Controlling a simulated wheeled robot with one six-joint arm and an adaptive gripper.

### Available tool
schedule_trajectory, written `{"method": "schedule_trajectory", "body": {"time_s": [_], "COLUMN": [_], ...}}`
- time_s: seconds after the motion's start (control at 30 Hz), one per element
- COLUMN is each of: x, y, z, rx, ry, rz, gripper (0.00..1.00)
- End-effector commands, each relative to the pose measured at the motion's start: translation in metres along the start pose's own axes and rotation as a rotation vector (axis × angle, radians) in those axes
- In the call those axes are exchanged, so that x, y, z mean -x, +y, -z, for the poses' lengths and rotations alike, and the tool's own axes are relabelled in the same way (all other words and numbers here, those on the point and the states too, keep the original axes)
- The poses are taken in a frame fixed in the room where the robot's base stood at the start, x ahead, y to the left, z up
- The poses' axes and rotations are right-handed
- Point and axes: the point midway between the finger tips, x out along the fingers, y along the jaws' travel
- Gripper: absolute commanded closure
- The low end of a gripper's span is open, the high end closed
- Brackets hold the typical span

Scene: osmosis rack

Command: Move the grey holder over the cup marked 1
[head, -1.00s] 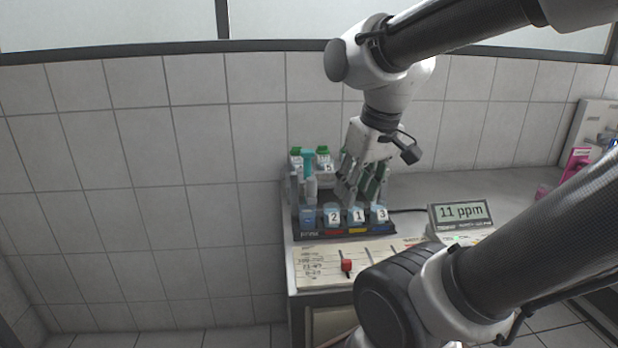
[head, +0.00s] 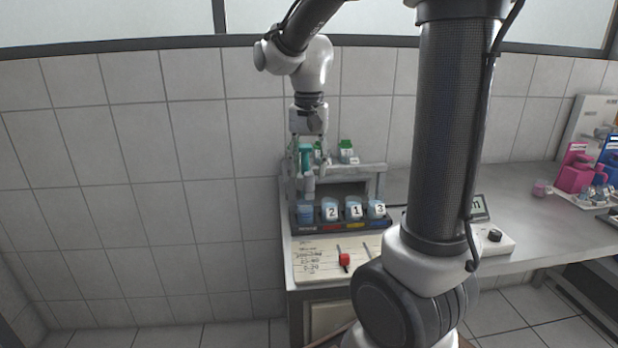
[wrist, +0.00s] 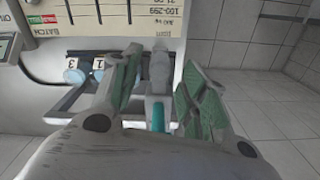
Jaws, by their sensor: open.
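The grey holder (head: 309,186), with a teal upper part, stands upright at the left end of the rack, over or just by the leftmost cup (head: 305,212). The cup marked 1 (head: 354,210) stands in the rack's front row, between cups 2 (head: 331,210) and 3 (head: 377,209). My gripper (head: 308,168) is open and points down at the holder, with a finger on either side. In the wrist view the holder (wrist: 159,65) shows between the spread green-padded fingers (wrist: 160,85). I cannot tell whether either finger touches it.
The rack's frame (head: 375,168) stands behind the cups, with green-capped bottles (head: 347,152) at the back. A panel with a red slider (head: 344,260) lies in front. A meter (head: 480,208) is partly hidden by my arm. The counter to the right has bare room.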

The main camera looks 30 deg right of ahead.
Motion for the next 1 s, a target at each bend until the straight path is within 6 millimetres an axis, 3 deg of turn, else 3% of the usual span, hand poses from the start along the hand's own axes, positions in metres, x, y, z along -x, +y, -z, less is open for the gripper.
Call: {"method": "schedule_trajectory", "body": {"time_s": [0.2,0.53,0.8,1.0], "x": [-0.028,-0.033,-0.033,-0.033], "y": [0.000,0.000,0.000,0.002], "z": [-0.001,0.000,0.000,0.001], "rx": [0.001,0.002,0.002,0.001], "ry": [-0.002,0.001,0.001,0.001], "rz": [-0.001,0.001,0.001,0.001], "gripper": [0.56,0.56,1.00,1.00]}}
